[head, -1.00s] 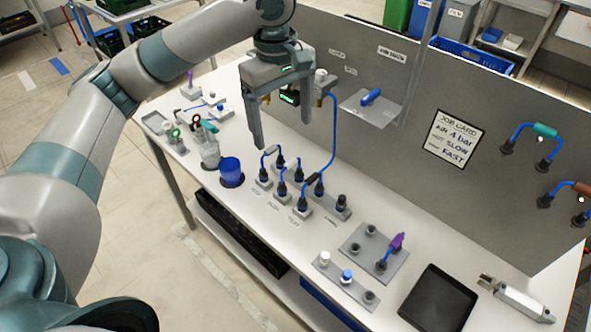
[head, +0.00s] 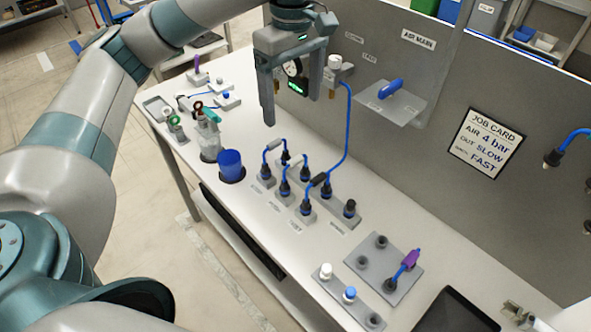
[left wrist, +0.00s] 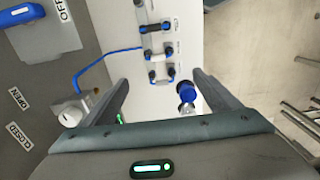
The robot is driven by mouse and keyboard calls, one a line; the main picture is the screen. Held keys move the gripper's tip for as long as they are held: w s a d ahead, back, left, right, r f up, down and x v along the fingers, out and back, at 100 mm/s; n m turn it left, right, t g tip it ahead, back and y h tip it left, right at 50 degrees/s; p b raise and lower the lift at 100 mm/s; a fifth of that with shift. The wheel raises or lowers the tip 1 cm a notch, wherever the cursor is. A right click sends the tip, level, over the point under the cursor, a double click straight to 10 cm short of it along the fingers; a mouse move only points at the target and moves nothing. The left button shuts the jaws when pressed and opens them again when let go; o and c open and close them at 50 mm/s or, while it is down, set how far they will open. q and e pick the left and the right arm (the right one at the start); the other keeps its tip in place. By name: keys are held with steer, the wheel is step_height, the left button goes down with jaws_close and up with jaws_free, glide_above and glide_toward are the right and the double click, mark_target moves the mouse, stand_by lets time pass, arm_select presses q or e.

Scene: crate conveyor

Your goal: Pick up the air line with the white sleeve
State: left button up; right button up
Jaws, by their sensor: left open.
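Short blue air lines arch between black sockets in the middle of the bench. Another line has a black sleeve (head: 318,179). My left gripper (head: 292,112) is open and empty above and behind these lines, apart from them. In the left wrist view the pale-sleeved lines show between its fingers (left wrist: 160,82). My right gripper is not in view.
A blue cup (head: 230,163) stands left of the lines. A long blue hose (head: 347,125) runs from the wall fitting (head: 338,68) down to the sockets. The grey back panel (head: 440,100) bounds the bench.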

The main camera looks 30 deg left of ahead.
arm_select(q)
steer(key=f, duration=0.1)
steer(key=p, duration=0.1)
glide_toward(295, 158)
step_height(295, 158, down, 5)
steer(key=shift+s+a+f, duration=0.1)
steer(key=shift+s, duration=0.05)
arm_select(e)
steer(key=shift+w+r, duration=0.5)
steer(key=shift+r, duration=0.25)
arm_select(q)
steer(key=shift+f+p, duration=0.45)
steer(key=shift+p, duration=0.1)
steer(key=shift+f+p, duration=0.5)
steer(key=shift+f, duration=1.6)
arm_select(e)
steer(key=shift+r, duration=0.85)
arm_select(q)
steer(key=c, duration=1.1)
